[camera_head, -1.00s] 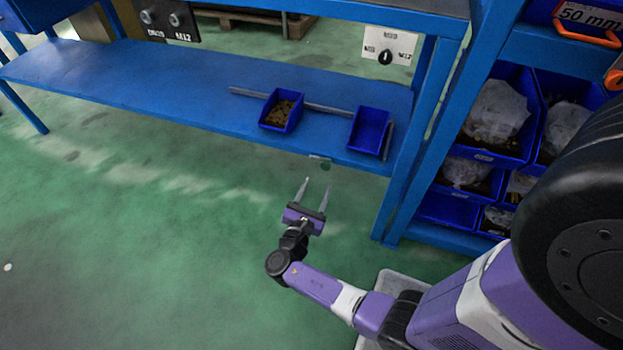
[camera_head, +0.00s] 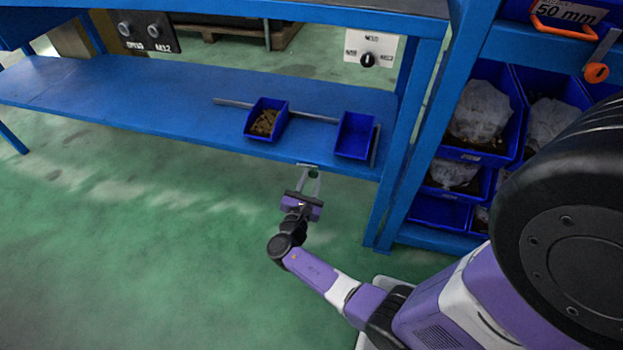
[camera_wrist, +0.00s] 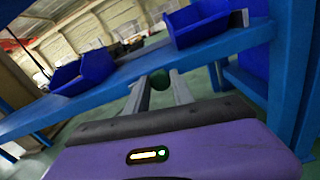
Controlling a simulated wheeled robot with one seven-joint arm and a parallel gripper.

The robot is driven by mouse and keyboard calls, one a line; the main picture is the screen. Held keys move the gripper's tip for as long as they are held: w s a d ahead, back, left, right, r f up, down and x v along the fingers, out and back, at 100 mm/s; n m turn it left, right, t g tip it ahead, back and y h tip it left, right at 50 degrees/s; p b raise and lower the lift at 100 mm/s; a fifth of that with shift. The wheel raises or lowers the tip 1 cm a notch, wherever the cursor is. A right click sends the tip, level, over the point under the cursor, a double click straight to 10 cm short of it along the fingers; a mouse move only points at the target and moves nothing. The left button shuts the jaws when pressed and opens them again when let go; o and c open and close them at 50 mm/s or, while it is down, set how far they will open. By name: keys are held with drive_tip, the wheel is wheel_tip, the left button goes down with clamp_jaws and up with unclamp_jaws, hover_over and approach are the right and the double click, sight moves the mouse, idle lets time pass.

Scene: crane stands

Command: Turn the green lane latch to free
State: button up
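The green lane latch (camera_head: 313,174) is a small dark green knob at the front edge of the blue shelf (camera_head: 130,88), just under a small pale label. In the wrist view the green knob (camera_wrist: 160,79) shows between the far ends of my two fingers. My gripper (camera_head: 310,178) is open, with its fingertips reaching up to the shelf edge, one on each side of the knob. I cannot tell whether the fingers touch it. The knob's handle direction and any free or locked marking are too small to read.
On the shelf are a blue bin with brown parts (camera_head: 266,119), an empty-looking blue bin (camera_head: 355,134) and a grey rail (camera_head: 232,103) behind them. A blue post (camera_head: 402,150) stands to the right. A black selector knob (camera_head: 367,60) is on a white plate above. Green floor in front is clear.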

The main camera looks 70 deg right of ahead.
clamp_jaws()
drive_tip(key=shift+m, duration=0.6)
drive_tip(key=o, duration=0.6)
unclamp_jaws()
drive_tip(key=shift+a, duration=0.1)
drive_tip(key=a+p, duration=0.1)
drive_tip(key=a, duration=0.6)
drive_tip(key=shift+s+a, duration=0.35)
